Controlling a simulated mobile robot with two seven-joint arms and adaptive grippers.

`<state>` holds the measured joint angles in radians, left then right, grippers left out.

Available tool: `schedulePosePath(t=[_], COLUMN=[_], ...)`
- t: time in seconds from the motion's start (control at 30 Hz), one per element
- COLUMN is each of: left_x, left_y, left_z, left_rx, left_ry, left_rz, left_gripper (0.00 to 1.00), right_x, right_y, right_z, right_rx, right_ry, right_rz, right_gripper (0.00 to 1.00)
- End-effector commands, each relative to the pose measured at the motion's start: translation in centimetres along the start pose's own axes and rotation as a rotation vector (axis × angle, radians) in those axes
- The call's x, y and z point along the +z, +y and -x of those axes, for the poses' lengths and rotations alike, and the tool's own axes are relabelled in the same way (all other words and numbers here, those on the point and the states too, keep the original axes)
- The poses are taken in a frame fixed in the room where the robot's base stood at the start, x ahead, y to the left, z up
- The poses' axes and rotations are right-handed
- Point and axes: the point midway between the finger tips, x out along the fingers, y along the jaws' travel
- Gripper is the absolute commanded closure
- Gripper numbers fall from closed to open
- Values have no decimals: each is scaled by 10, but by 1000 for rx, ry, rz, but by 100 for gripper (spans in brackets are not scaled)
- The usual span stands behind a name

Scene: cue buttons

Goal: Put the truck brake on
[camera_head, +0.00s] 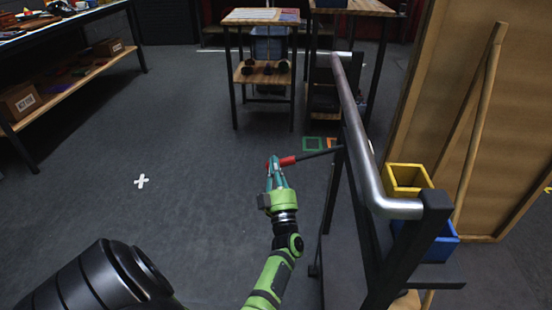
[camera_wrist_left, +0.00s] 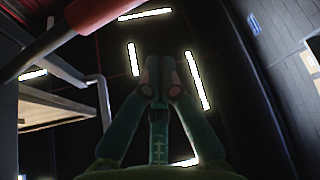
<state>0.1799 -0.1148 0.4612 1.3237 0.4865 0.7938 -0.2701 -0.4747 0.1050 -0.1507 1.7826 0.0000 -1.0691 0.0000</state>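The truck (camera_head: 367,150) is a dark-framed cart with a thick grey metal push bar, on the right in the head view. Its brake lever (camera_head: 318,154) is a dark rod sticking out to the left, ending in a red grip (camera_head: 289,160). My left gripper (camera_head: 274,165) points away from me with its fingertips right beside the red grip's end. In the left wrist view, the teal fingers (camera_wrist_left: 158,66) are together with nothing seen between them. The red grip (camera_wrist_left: 98,12) passes above and left of them there; whether it touches them I cannot tell. My right gripper is not in view.
A yellow bin (camera_head: 405,178) and a blue bin (camera_head: 441,245) sit at the truck's right side. A wooden-topped table (camera_head: 262,17) stands at the back and a workbench (camera_head: 75,85) at the left. A white cross (camera_head: 141,181) marks the open floor at left.

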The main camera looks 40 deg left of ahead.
Motion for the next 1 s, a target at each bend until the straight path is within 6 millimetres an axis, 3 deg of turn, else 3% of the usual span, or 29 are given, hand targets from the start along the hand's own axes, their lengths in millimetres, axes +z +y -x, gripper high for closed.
schedulePosePath(t=[0.03,0.2,0.4,1.0], left_x=[2,1,1,0], left_y=[-1,-2,-3,-2], left_z=[16,51,73,78], left_rx=[0,-1,0,0], left_ry=[-6,-3,-1,1], left_rz=[-1,-1,-1,-1], left_gripper=[100,100,100,100], right_x=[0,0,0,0], right_y=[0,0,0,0], right_z=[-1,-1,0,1], right_rx=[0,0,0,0], right_ry=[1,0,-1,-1], right_rz=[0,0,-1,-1], right_gripper=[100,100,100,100])
